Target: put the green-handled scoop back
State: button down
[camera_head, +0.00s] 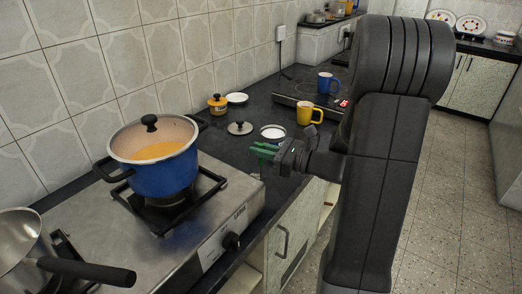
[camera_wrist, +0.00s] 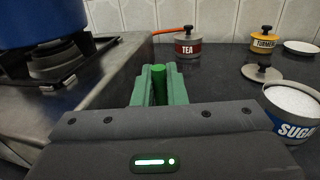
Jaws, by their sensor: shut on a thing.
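My gripper (camera_head: 265,151) is over the counter's front edge, beside the stove's right end. In the wrist view, my gripper (camera_wrist: 160,88) has its pale green fingers closed around a darker green upright handle (camera_wrist: 159,86), that of the scoop. The scoop's bowl is hidden. An open canister labelled SUGAR (camera_wrist: 293,104), full of white grains, stands right of the gripper and apart from it; in the head view the sugar canister (camera_head: 272,132) is just beyond it. A lid with a dark knob (camera_wrist: 262,72) lies on the counter behind the canister.
A canister labelled TEA (camera_wrist: 188,45), a red-orange handle beside it, and a yellow turmeric canister (camera_wrist: 264,40) stand near the wall. A blue pot (camera_head: 165,176) sits on the stove. A yellow mug (camera_head: 304,114) and blue mug (camera_head: 325,83) stand farther right.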

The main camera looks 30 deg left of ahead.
jog(key=shift+f, duration=0.2)
jog(key=c, duration=1.5)
grip_release()
jog(key=shift+r, duration=0.15)
jog(key=shift+r, duration=0.15)
jog(key=d, duration=0.4)
jog(key=w+d, duration=0.1)
jog(key=d, duration=0.7)
jog(key=shift+w, duration=0.25)
